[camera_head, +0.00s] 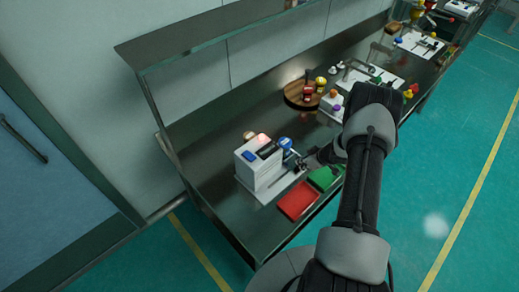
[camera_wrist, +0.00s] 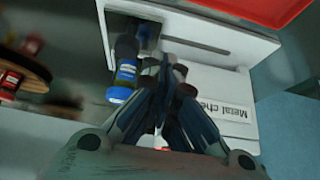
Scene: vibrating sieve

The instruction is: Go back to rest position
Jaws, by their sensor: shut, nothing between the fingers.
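My gripper (camera_head: 302,163) is at the end of my arm, low over the bench next to the white machine (camera_head: 258,166). In the wrist view my gripper (camera_wrist: 160,72) is shut and empty, its fingers pointing at a white surface marked "Metal che…", the rest of the text hidden. A container with a blue lid (camera_head: 285,143) stands beside the white machine. A blue-lidded container also shows in the wrist view (camera_wrist: 124,76), just left of my fingers. I cannot tell whether the fingers touch anything.
A red tray (camera_head: 298,200) and a green tray (camera_head: 322,179) lie at the bench's front edge. A round wooden stand (camera_head: 296,97) with small containers is farther back. An overhead shelf (camera_head: 200,38) runs above the bench (camera_head: 215,188). The green floor (camera_head: 465,125) at the right is clear.

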